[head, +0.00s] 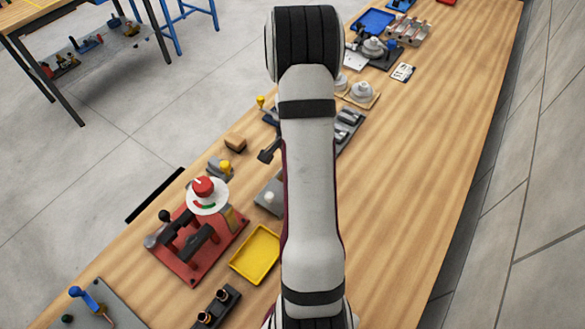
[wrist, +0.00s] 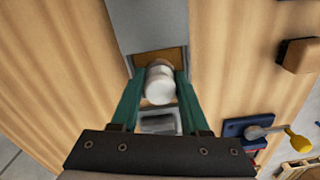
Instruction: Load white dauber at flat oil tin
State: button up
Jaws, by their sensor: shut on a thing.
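In the wrist view, my gripper (wrist: 160,76) has its two green fingers shut on the white dauber (wrist: 160,88), a pale, rounded cylinder seen nearly end-on. Below it in the picture, between the fingers, is a small light-rimmed rectangular tray (wrist: 174,118) with a dark inside. This may be the flat oil tin, but I cannot tell for sure. I cannot tell whether the dauber touches anything beneath it.
A grey plate (wrist: 150,22) lies just beyond the fingertips. A wooden block (wrist: 299,55) and a blue-based lever with a yellow knob (wrist: 245,128) stand to the right. A red fixture (head: 196,270) and yellow tray (head: 256,254) are nearer. The bench's right side (head: 420,170) is clear.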

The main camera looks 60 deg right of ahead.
grip_shut()
jog(key=shift+r, duration=3.5)
